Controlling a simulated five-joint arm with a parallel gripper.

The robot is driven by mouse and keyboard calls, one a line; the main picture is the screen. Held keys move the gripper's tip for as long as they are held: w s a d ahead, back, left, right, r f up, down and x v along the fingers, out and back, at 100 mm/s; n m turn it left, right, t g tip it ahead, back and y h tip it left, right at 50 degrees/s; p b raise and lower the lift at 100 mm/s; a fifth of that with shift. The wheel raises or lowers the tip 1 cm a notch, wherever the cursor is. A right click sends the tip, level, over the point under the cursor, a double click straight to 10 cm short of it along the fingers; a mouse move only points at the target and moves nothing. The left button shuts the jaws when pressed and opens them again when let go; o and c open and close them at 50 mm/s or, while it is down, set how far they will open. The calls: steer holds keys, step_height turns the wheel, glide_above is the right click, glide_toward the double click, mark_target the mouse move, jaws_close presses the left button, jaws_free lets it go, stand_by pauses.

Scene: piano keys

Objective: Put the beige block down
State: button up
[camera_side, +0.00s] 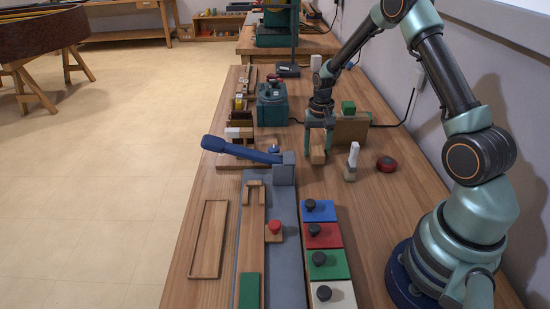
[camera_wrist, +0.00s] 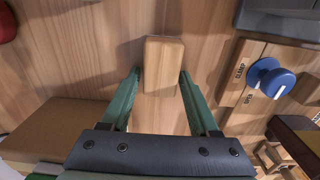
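The beige block (camera_side: 317,155) is a small plain wooden block on the bench under my wrist. In the wrist view the beige block (camera_wrist: 163,66) lies between my two green fingers, near their tips. My gripper (camera_side: 319,150) points down, one finger on each side of the block. In the wrist view my gripper (camera_wrist: 160,76) appears open, with narrow gaps of bench showing between block and fingers. The block's underside is hidden, so its contact with the bench cannot be seen directly.
A white-topped bottle-like object (camera_side: 352,160) and a red round object (camera_side: 386,164) stand to the right. A wooden board with a green block (camera_side: 348,106) is behind. A blue-handled lever (camera_side: 240,150) lies left. Colored knobbed plates (camera_side: 322,235) are in front.

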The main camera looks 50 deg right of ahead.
mark_target(317, 147)
steer(key=shift+o, duration=0.3)
steer(key=s+a+r+n+t, duration=0.1)
steer(key=a+r, duration=0.2)
steer(key=r, duration=0.6)
steer(key=s+a+r+n, duration=0.1)
steer(key=a+r, duration=0.1)
steer(key=r, duration=0.8)
steer(key=s+a+r+n+t, duration=0.2)
steer(key=s+a+r+n, duration=0.1)
steer(key=s+a, duration=0.2)
steer(key=s+a+r+n+t, duration=0.2)
steer(key=s+a+r+n, duration=0.1)
steer(key=s+a, duration=0.2)
steer(key=shift+s+a+n, duration=0.25)
steer(key=shift+a+n, duration=0.05)
steer(key=shift+a, duration=0.8)
steer(key=shift+o, duration=0.4)
steer(key=shift+s+a+f+t, duration=0.15)
steer(key=shift+s+a+t, duration=0.15)
steer(key=shift+s, duration=0.1)
